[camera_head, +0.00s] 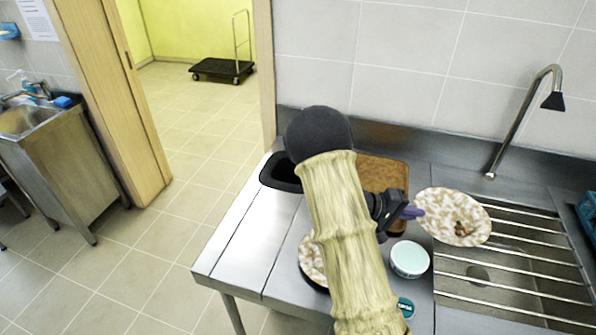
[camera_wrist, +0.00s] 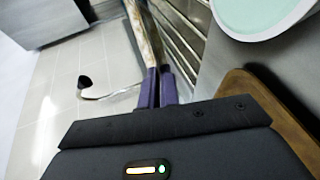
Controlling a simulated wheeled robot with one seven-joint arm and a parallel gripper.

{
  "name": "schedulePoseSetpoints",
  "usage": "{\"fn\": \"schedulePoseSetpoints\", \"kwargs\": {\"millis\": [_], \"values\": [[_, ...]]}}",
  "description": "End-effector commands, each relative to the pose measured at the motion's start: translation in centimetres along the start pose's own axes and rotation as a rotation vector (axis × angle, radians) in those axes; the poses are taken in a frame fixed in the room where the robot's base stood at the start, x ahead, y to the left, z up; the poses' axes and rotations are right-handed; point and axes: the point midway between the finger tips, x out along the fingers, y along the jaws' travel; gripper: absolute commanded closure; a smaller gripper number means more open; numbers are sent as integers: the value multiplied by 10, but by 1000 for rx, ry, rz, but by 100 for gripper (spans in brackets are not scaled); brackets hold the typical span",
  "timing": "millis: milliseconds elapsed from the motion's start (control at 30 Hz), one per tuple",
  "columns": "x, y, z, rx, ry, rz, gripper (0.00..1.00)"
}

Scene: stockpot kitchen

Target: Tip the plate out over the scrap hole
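My gripper (camera_head: 411,212) is shut on the near edge of a brown-and-white speckled plate (camera_head: 440,204). The plate is held out to the right, above the left part of the barred sink, with a small brown clump of scraps (camera_head: 463,229) on it. In the wrist view the purple fingers (camera_wrist: 157,88) are together on the plate (camera_wrist: 147,30), seen nearly edge-on. A second speckled round surface (camera_head: 311,259) with a dark rim is half hidden behind my arm. A black-rimmed dark opening or bin (camera_head: 279,172) is at the counter's back left. I cannot tell which is the scrap hole.
A mint-green bowl (camera_head: 410,259) stands just below the plate's left side; it also shows in the wrist view (camera_wrist: 262,14). A brown board (camera_head: 385,172) lies behind my arm. A tall tap (camera_head: 525,115) rises behind the sink bars (camera_head: 520,258). The counter's left end (camera_head: 247,225) is clear.

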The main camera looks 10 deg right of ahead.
Motion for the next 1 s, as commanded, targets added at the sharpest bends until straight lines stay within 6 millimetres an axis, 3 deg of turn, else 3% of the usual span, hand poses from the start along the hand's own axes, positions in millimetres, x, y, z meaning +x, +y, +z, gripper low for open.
{"fn": "schedulePoseSetpoints", "kwargs": {"millis": [333,467,667,1000], "values": [[0,1,0,0,0,2,100],[-9,3,-3,-7,22,1,100],[-52,3,-14,-47,134,1,100],[-150,-13,-18,-135,416,-1,100]]}}
